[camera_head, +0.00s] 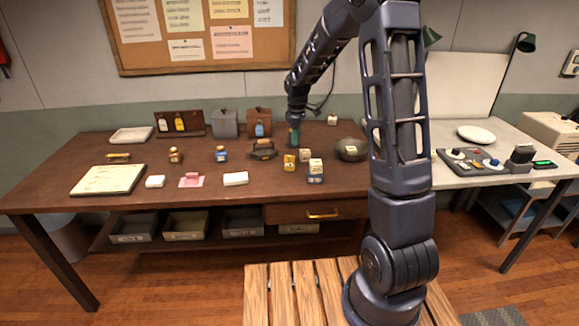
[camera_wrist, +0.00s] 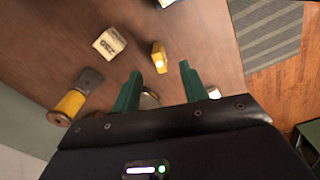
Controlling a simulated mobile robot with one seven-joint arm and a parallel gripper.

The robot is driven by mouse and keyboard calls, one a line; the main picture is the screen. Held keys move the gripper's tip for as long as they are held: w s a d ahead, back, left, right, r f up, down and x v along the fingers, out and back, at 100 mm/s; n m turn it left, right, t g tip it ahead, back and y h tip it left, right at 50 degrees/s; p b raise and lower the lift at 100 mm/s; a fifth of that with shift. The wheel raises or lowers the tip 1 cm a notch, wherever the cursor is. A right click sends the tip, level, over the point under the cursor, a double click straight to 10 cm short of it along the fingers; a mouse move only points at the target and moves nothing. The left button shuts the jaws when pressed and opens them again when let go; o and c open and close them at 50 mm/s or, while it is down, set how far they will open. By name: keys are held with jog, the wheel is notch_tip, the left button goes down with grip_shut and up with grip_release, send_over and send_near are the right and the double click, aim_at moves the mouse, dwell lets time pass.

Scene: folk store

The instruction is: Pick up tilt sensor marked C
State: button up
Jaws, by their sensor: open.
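No mark C can be read in either view, so I cannot tell which thing is the tilt sensor marked C. My gripper (camera_head: 294,137) hangs over the back middle of the brown table in the head view, behind a small group of blocks. In the wrist view my gripper (camera_wrist: 160,75) shows two green fingers, apart and with nothing held. A small yellow piece (camera_wrist: 159,58) with a pale spot lies just beyond the fingertips. A cream block marked 250 (camera_wrist: 109,42) lies to its left. Small pale objects at the fingers' bases are partly hidden.
A yellow block (camera_head: 289,163) and pale cubes (camera_head: 315,166) stand near a dark rounded object (camera_head: 351,150) on the brown table (camera_head: 130,190). A dark-handled item (camera_head: 263,151) is beside them.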

jog(key=n, duration=0.1)
send_over(291, 156)
notch_tip(291, 156, down, 4)
jog(key=shift+w+f, duration=0.1)
notch_tip(291, 156, down, 5)
jog(key=shift+f, duration=0.2)
jog(key=shift+a+f, duration=0.15)
jog(key=shift+f, duration=1.2)
jog(key=shift+a+f, duration=0.15)
jog(key=shift+f, duration=1.15)
jog(key=shift+c, duration=0.2)
grip_shut()
